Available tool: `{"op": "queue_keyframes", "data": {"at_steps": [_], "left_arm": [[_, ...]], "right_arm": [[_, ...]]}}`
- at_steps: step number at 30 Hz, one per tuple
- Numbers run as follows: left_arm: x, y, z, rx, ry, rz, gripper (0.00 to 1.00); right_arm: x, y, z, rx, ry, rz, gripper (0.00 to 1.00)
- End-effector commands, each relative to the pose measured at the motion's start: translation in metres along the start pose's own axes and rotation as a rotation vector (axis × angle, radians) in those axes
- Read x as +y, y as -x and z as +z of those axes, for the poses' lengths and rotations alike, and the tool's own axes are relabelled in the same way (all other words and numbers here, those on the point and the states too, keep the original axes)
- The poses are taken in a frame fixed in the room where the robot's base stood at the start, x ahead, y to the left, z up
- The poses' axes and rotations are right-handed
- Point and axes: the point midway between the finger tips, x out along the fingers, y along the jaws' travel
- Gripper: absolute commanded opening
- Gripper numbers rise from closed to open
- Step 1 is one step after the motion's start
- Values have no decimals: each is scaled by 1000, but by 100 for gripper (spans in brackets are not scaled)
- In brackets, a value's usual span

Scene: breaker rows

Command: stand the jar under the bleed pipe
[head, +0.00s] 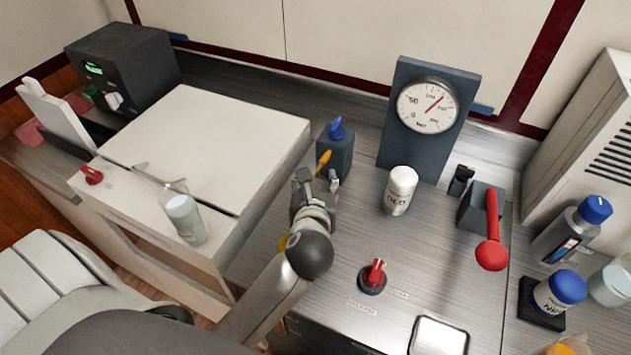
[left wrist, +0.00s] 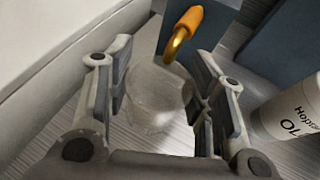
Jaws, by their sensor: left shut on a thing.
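The clear jar (left wrist: 155,100) is between the fingers of my left gripper (left wrist: 158,98) in the left wrist view, and the fingers are shut on it. The brass bleed pipe (left wrist: 182,30) with its orange tip curves down at the jar's far rim, its lower end over the mouth as seen there. In the head view the pipe (head: 323,161) comes off a dark block (head: 337,150) with a blue knob. My left gripper (head: 318,183) is close in front of this block. The jar is mostly hidden there. I cannot tell whether its base touches the bench.
A white labelled bottle (head: 400,190) stands right of the gripper. A gauge (head: 427,106) stands behind it, and a red-handled lever (head: 491,230) and red knob (head: 374,275) are nearby. The white cabinet (head: 225,135) on the left bears a clear vessel (head: 186,220). Bench between is clear.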

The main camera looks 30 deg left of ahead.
Motion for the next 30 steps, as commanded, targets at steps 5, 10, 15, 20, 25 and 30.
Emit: {"op": "queue_keyframes", "data": {"at_steps": [5, 10, 15, 20, 25, 30], "left_arm": [[0, -11, -7, 2, -3, 0, 25], [0, -12, -8, 0, 1, 0, 25], [0, -12, -11, 1, 0, 0, 25], [0, -12, -11, 1, 0, 1, 65], [0, -12, -11, 1, 0, 0, 71], [0, -12, -10, 1, 0, 0, 71]], "right_arm": [[-1, 6, 1, -3, 0, -1, 40], [-4, 5, 3, -6, -1, -5, 40], [-7, 3, 9, -16, -1, -8, 40], [-7, 4, 10, -17, -1, -8, 40], [-6, 4, 10, -16, -1, -8, 40], [-6, 4, 9, -16, -1, -8, 40]]}}
